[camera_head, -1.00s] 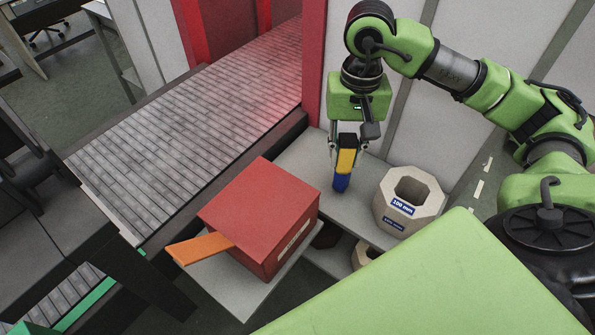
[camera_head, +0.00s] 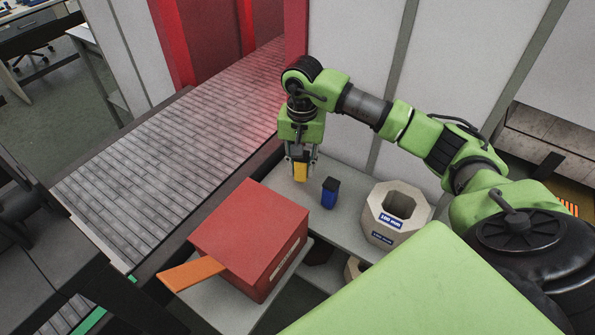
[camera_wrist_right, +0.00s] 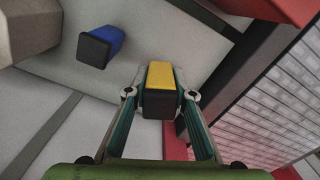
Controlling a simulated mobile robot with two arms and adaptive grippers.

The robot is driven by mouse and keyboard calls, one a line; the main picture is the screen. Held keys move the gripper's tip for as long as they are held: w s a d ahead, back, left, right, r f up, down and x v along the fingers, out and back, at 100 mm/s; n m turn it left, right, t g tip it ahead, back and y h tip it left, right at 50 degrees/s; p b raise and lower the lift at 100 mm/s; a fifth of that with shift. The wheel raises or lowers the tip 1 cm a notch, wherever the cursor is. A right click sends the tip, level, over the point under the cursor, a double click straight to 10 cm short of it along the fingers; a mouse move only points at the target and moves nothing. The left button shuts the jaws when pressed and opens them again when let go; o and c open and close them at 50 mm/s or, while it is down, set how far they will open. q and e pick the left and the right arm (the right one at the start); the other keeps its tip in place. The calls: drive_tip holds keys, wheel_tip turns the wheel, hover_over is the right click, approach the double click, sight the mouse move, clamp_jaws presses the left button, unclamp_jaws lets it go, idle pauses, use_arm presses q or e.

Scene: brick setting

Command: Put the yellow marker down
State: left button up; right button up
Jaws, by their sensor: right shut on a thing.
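My right gripper (camera_head: 299,165) is shut on the yellow marker (camera_head: 300,172), a short yellow block with a dark end, held upright above the grey shelf top (camera_head: 348,232). The yellow marker also shows between the fingers in the right wrist view (camera_wrist_right: 160,76). I cannot tell whether its lower end touches the shelf. A blue marker (camera_head: 330,194) with a dark top stands on the shelf just right of the gripper, apart from it; it also shows in the right wrist view (camera_wrist_right: 106,44). My left gripper is not in view.
A red box (camera_head: 250,232) with an orange flap (camera_head: 192,274) stands front left of the gripper. An octagonal stone block (camera_head: 378,222) labelled 100 mm stands to the right. A brick-patterned belt (camera_head: 150,165) runs along the left. White wall panels (camera_head: 350,90) rise behind.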

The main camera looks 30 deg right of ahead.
sight(298, 176)
drive_tip(key=shift+w+a+f, duration=0.2)
drive_tip(key=shift+w+f, duration=0.15)
drive_tip(key=shift+f, duration=0.1)
drive_tip(key=shift+w+a+f, duration=0.1)
drive_tip(key=shift+w+f, duration=0.05)
drive_tip(key=shift+f, duration=0.2)
wheel_tip(298, 176, down, 2)
drive_tip(key=shift+f+p, duration=0.1)
drive_tip(key=shift+p, duration=0.8)
drive_tip(key=shift+f, duration=0.4)
drive_tip(key=o, duration=0.5)
drive_tip(key=shift+f+b, duration=0.1)
drive_tip(key=shift+b, duration=0.2)
drive_tip(key=shift+c, duration=0.2)
drive_tip(key=o, duration=0.4)
